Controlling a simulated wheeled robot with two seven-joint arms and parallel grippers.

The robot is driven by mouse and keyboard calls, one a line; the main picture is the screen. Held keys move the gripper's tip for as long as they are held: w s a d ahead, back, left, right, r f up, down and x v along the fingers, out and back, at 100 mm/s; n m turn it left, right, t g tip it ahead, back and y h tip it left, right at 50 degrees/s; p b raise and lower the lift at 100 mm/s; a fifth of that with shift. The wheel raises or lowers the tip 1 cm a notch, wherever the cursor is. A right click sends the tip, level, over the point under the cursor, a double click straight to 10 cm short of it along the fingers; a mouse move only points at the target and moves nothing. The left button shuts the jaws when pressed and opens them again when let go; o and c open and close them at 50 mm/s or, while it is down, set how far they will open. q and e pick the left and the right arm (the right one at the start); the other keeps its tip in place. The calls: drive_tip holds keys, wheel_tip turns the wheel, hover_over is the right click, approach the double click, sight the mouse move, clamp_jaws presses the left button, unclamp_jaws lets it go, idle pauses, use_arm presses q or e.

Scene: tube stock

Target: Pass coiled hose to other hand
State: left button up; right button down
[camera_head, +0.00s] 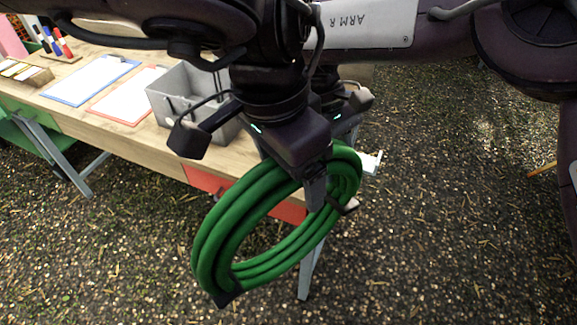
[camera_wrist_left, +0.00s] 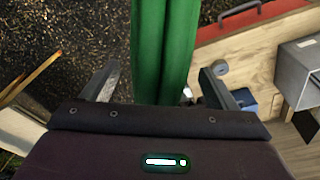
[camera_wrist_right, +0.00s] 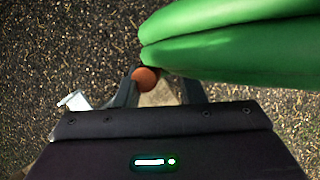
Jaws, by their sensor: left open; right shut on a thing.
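The coiled green hose (camera_head: 232,232) hangs tilted in the air in front of the table, with dark ties around it. My left gripper (camera_head: 318,195) is at the upper right of the coil, one finger in front of the strands. In the left wrist view, green hose strands (camera_wrist_left: 165,50) run between the spread fingers of the open left gripper (camera_wrist_left: 160,85). My right gripper (camera_wrist_right: 160,88) is shut on the hose, whose strands (camera_wrist_right: 235,40) cross the upper right of its view. In the head view the right gripper is mostly hidden behind the left one.
The wooden table (camera_head: 62,107) stands behind at the left, holding a grey bin (camera_head: 185,85), a blue-edged clipboard (camera_head: 92,80), a red-edged clipboard (camera_head: 125,92) and several pens (camera_head: 60,42). A red drawer front (camera_head: 205,180) sits below. The speckled ground (camera_head: 450,230) at right is mostly clear.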

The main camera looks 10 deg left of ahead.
use_arm(q)
drive_tip(key=shift+f, duration=0.4)
drive_tip(key=shift+c, duration=0.2)
drive_tip(key=c, duration=1.5)
drive_tip(key=shift+r, duration=0.1)
drive_tip(key=shift+c, duration=0.2)
use_arm(e)
drive_tip(key=c, duration=0.8)
unclamp_jaws()
drive_tip(key=shift+c, duration=0.2)
